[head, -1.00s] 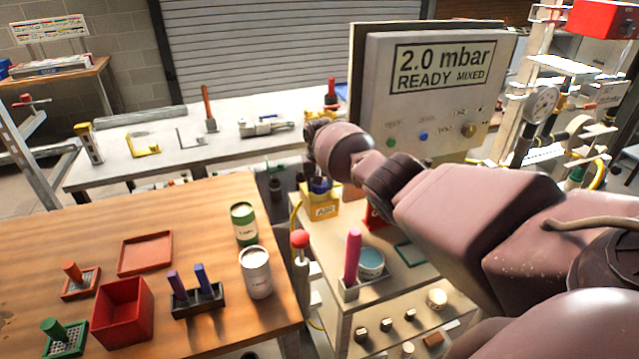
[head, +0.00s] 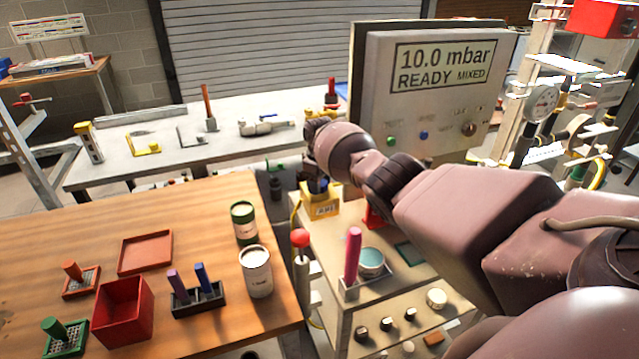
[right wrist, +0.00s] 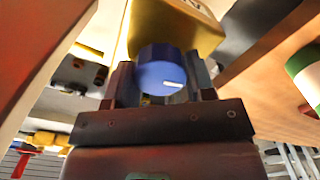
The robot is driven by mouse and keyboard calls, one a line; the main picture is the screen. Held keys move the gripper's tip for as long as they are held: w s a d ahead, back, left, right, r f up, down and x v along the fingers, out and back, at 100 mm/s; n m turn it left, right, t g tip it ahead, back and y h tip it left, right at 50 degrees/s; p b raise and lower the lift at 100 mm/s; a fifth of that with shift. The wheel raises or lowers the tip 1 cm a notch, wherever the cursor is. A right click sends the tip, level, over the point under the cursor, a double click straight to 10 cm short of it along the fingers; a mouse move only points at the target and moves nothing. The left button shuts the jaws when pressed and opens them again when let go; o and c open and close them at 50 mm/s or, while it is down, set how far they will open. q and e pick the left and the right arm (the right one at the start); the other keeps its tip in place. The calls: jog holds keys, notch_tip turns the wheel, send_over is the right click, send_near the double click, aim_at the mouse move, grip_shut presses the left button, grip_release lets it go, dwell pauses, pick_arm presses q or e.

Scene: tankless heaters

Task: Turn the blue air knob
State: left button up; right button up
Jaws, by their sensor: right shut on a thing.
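The blue air knob (right wrist: 160,74) sits on a yellow block (right wrist: 185,25) in the right wrist view, with a white mark on its face pointing right. My right gripper (right wrist: 160,80) has one finger on each side of the knob and is shut on it. In the head view the yellow block (head: 325,207), with lettering on its front, stands on the cart, and the right gripper (head: 318,185) is mostly hidden behind my wrist. A grey panel (head: 440,90) behind reads "10.0 mbar READY MIXED". My left gripper is not in view.
A pink stick (head: 352,255) and a teal-topped cup (head: 371,262) stand on the cart near my right arm. A red-topped post (head: 300,240) stands left of the cart. The wooden table (head: 200,245) holds cans, trays and a red box (head: 123,312).

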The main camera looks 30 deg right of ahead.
jog(key=shift+n, duration=0.5)
jog(key=o, duration=0.9)
jog(key=shift+r, duration=0.15)
jog(key=shift+r, duration=0.3)
notch_tip(320, 180, up, 10)
jog(key=shift+p, duration=0.95)
jog(key=shift+s+f, duration=0.1)
